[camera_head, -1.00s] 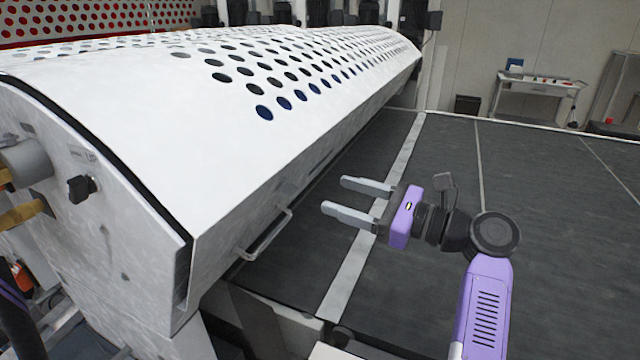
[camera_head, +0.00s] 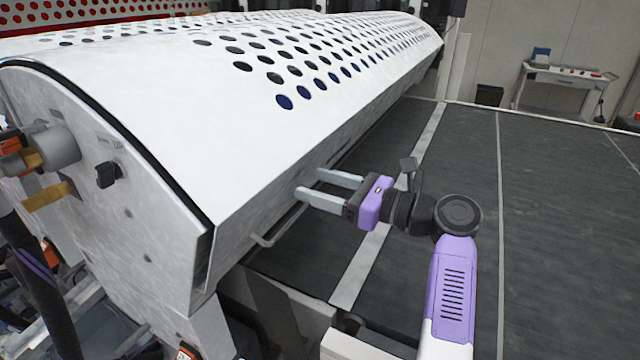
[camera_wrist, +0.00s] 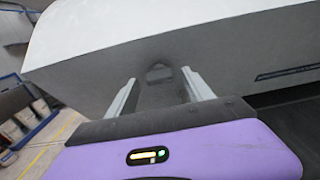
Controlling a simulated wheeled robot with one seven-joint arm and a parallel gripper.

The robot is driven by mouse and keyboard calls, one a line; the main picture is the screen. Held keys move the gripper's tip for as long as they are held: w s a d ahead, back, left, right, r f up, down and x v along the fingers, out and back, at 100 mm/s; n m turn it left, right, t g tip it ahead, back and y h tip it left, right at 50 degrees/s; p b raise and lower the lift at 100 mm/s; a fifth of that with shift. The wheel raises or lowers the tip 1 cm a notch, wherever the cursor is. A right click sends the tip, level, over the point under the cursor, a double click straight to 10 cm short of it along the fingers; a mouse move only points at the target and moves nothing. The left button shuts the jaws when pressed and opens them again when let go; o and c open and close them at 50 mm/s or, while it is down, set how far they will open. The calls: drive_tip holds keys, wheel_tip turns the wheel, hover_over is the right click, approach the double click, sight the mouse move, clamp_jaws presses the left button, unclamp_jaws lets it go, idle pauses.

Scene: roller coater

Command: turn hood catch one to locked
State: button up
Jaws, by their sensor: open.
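My gripper (camera_head: 309,184) is open, its two grey fingers pointing left at the front face of the white perforated hood (camera_head: 215,140). In the wrist view, a small dark grey fitting (camera_wrist: 159,73) on the hood face shows between my open fingers (camera_wrist: 158,78); it looks like a catch, but its setting is too blurred to tell. The fingers look close to the face; I cannot tell whether they touch it. In the head view the fitting cannot be made out near my fingers.
A bar handle (camera_head: 275,232) sticks out from the hood's front face, just below and left of my fingers. A black knob (camera_head: 108,174) sits on the hood's end plate. The dark belt bed (camera_head: 545,220) to the right is clear. A white bench (camera_head: 560,76) stands far back.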

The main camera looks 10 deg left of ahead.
clamp_jaws()
idle(0.4)
drive_tip(key=shift+s+a+f+n+t+h, duration=0.1)
drive_tip(key=shift+n+t+h, duration=0.15)
drive_tip(key=shift+n+t, duration=0.35)
drive_tip(key=shift+s+f+n+t+h, duration=0.1)
drive_tip(key=shift+n+t+h, duration=0.15)
drive_tip(key=shift+n+t, duration=0.3)
drive_tip(key=n+t+b, duration=0.2)
drive_tip(key=n+b, duration=0.1)
drive_tip(key=b, duration=0.2)
drive_tip(key=n+t+b, duration=0.2)
drive_tip(key=n+b, duration=0.1)
drive_tip(key=b, duration=0.2)
drive_tip(key=f+n+t+b, duration=0.1)
drive_tip(key=n+t+b, duration=0.2)
drive_tip(key=b, duration=0.3)
drive_tip(key=shift+s+a, duration=0.2)
drive_tip(key=shift+r, duration=0.2)
